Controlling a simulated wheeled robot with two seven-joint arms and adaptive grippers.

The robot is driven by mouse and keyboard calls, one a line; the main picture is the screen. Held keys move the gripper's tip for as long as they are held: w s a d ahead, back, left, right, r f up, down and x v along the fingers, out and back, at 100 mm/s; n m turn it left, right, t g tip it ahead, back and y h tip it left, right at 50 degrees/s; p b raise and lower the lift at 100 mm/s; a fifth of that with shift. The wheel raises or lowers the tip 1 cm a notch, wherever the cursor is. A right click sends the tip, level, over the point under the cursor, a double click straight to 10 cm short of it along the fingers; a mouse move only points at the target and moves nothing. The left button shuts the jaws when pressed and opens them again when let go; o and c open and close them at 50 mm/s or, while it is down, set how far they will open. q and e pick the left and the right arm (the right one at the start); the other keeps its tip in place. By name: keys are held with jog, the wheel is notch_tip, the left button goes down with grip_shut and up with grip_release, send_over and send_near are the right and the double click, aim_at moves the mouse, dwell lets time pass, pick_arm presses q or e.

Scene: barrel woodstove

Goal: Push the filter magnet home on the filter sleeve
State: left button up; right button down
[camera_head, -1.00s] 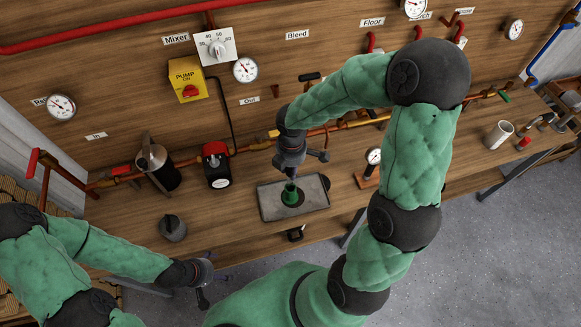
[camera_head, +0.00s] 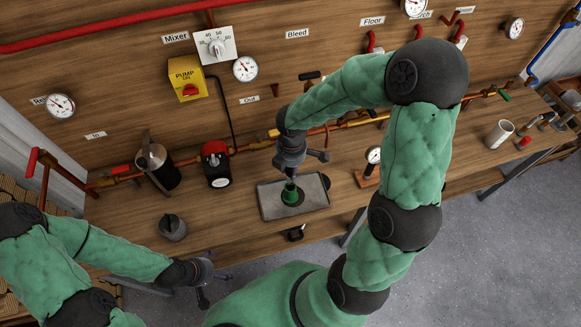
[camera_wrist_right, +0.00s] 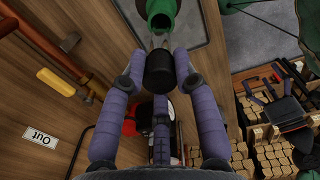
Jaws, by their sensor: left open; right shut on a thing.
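The filter magnet, a black cylinder with a pale tip (camera_wrist_right: 160,76), is held between the purple fingers of my right gripper (camera_wrist_right: 159,60). In the head view this gripper (camera_head: 291,174) is directly above the green filter sleeve (camera_head: 291,195), which stands upright in a grey tray (camera_head: 312,207). In the right wrist view the green sleeve (camera_wrist_right: 161,10) is just beyond the magnet's tip. Whether the tip touches or enters the sleeve I cannot tell. My left gripper (camera_head: 212,284) is open and empty at the bench's front edge, left of the tray.
A small grey pot (camera_head: 172,228) and a metal jug (camera_head: 157,165) stand left of the tray. A red-and-black pump (camera_head: 217,165) and copper pipes (camera_head: 345,126) run behind. A gauge on a wooden block (camera_head: 367,180) is to the right. A black object (camera_head: 295,233) lies in front of the tray.

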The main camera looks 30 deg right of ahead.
aim_at(290, 180)
jog(key=shift+f+b, duration=3)
jog(key=shift+f, duration=0.9)
dwell(0.7)
jog(key=c, duration=0.9)
grip_release()
jog(key=shift+o, duration=0.2)
jog(key=shift+r, duration=0.2)
jog(key=shift+r+p, duration=2.8)
jog(key=shift+r, duration=0.05)
notch_tip(290, 180, up, 12)
jog(key=shift+s, duration=0.2)
